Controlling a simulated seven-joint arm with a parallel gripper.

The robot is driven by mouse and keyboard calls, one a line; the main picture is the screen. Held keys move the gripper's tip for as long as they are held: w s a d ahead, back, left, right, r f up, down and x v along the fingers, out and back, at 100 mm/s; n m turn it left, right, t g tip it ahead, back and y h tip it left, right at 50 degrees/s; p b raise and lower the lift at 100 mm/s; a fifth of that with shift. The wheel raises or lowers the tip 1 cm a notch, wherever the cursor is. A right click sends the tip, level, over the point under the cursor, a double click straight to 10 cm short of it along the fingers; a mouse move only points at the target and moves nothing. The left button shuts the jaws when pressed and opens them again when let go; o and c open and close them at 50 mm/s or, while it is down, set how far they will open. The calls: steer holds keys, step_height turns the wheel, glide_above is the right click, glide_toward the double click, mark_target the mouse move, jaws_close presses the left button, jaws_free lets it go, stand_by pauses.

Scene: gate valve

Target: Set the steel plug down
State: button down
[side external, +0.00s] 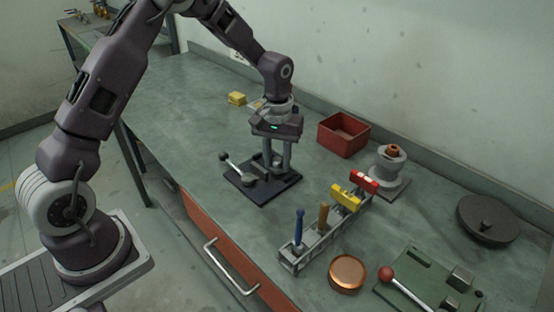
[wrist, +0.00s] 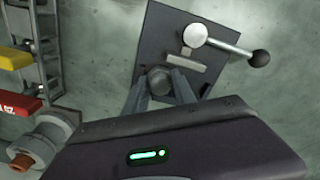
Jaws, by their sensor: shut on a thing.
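My gripper (side external: 277,168) points down over a dark square base plate (side external: 258,196) on the bench. In the wrist view, my gripper's fingers (wrist: 159,84) are closed on the steel plug (wrist: 158,77), a dark grey round-topped piece between the tips. The plug is low over the base plate (wrist: 152,38); I cannot tell whether it touches the plate. A metal lever with a black ball knob (wrist: 260,58) is mounted on the plate beside the plug. In the side view the fingers mostly hide the plug.
A tool rack (side external: 318,243) holds blue, brown, yellow and red-topped items at front right. Behind it are a red bin (side external: 343,142) and a grey spool-like stand (side external: 391,168). A copper dish (side external: 347,274), green lever plate (side external: 420,276) and dark round lid (side external: 489,222) lie right.

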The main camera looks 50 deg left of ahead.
mark_target(277, 159)
steer(key=shift+f, duration=0.55)
steer(key=c, duration=1.3)
jaws_free()
step_height(277, 159, up, 13)
steer(key=s+d+r+m+t, duration=0.3)
steer(key=s+r, duration=0.7)
steer(key=s, duration=0.2)
steer(key=s+d+m+t, duration=0.1)
steer(key=s+m+t, duration=0.1)
steer(key=s, duration=1.4)
steer(key=shift+s+d+f+m+t, duration=0.15)
steer(key=shift+d+f+m+t, duration=0.15)
steer(key=shift+d+f+m, duration=0.1)
steer(key=shift+a, duration=0.1)
